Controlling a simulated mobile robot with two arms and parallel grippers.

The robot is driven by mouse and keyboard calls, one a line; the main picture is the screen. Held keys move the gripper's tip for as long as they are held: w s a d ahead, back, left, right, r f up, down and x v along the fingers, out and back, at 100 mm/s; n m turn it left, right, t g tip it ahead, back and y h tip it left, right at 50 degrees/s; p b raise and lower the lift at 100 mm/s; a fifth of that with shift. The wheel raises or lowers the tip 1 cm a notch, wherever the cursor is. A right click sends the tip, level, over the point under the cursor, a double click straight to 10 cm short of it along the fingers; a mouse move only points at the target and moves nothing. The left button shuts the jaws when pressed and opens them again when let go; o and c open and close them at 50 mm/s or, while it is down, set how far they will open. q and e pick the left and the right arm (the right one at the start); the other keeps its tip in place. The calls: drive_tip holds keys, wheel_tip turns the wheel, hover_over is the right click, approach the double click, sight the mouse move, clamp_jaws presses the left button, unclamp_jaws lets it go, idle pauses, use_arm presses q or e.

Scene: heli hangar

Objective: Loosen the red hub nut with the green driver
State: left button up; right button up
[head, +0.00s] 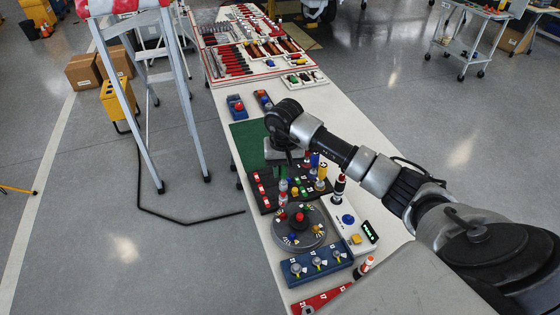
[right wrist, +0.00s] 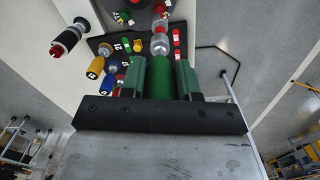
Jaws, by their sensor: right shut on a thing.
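My right gripper (head: 284,164) hangs over the dark tool rack (head: 264,204) at the table's left side in the head view. In the right wrist view my right gripper (right wrist: 160,66) is shut on the green driver (right wrist: 160,82), whose green handle sits between the two fingers. In the head view the arm and gripper mostly hide the driver. The red hub nut (head: 299,216) is at the middle of the round grey hub (head: 279,233), nearer the camera than the rack and apart from the gripper. My left gripper is not in view.
The rack holds several coloured tools, including a yellow one (right wrist: 95,68). A blue block (head: 297,279) with knobs and a white panel with a blue button (head: 348,219) stand close to the hub. A stepladder (head: 184,85) stands left of the table.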

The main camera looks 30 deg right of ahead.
sight(284, 183)
drive_tip(key=shift+f, duration=0.3)
drive_tip(key=shift+s+d+f+b, duration=0.1)
drive_tip(key=shift+s+f+b, duration=0.05)
drive_tip(key=shift+f+b, duration=0.45)
drive_tip(key=shift+f, duration=0.75)
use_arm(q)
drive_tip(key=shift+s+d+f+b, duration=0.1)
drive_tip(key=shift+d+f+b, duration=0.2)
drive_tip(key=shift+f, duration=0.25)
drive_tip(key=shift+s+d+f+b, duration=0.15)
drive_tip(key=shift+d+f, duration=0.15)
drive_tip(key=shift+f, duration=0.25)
use_arm(e)
drive_tip(key=shift+f, duration=0.55)
use_arm(q)
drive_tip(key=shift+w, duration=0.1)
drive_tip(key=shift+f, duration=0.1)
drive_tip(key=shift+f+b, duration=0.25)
drive_tip(key=shift+b, duration=0.15)
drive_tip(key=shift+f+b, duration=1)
use_arm(e)
drive_tip(key=shift+f, duration=1.05)
